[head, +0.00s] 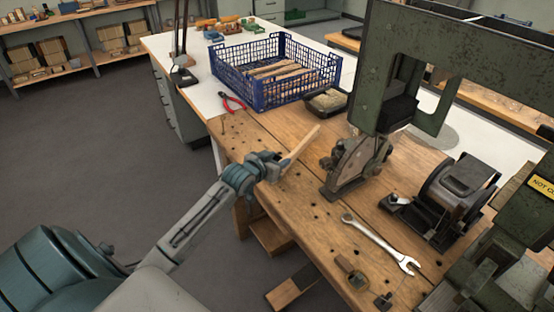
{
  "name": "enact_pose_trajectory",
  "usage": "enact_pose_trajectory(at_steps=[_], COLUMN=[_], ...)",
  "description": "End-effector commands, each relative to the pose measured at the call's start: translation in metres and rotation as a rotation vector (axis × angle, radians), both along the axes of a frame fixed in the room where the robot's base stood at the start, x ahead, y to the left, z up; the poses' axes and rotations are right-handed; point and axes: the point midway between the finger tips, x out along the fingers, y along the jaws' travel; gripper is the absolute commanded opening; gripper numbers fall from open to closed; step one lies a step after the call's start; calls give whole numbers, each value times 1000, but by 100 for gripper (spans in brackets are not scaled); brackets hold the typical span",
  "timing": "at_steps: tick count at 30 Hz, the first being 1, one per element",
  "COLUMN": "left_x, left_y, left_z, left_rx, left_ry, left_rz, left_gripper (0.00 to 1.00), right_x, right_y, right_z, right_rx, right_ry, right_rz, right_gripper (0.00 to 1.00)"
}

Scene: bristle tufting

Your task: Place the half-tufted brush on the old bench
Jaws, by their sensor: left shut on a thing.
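My left gripper (279,168) comes in from the left and is shut on a pale wooden piece, which looks like the half-tufted brush (302,144). The brush points up and to the right, over the left part of the old bench (312,205). I cannot tell whether it touches the bench top. No bristles can be made out at this size, and my gripper hides its lower end. The bench has a worn wooden top with several dark holes. My right gripper is not in view.
A blue crate (228,84) holds wooden pieces, with red pliers (233,102) beside it. A green machine (374,70), a metal fixture (352,165), a black device (452,195) and a wrench (382,243) occupy the bench's right side. Bare wood lies around the brush.

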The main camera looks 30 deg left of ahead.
Motion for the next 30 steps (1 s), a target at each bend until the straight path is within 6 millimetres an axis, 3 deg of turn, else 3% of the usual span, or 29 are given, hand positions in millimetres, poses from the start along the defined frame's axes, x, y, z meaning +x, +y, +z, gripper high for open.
enact_pose_trajectory(at_steps=[3,4,6,7,17,22,30], left_x=[0,0,0,0,0,-22,-76], left_y=[0,0,0,0,0,1,1], left_z=[-3,-3,-2,-2,2,7,27], left_rx=[0,0,0,0,1,6,8], left_ry=[0,0,0,0,-1,1,3], left_rz=[0,0,0,0,0,-1,-3], left_gripper=[19,49,63,65,65,65,65], right_x=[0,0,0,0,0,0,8], right_y=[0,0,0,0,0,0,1], right_z=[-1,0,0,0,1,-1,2], right_rx=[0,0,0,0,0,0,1], right_ry=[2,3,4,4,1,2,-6], right_rz=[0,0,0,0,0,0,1], right_gripper=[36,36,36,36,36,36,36])
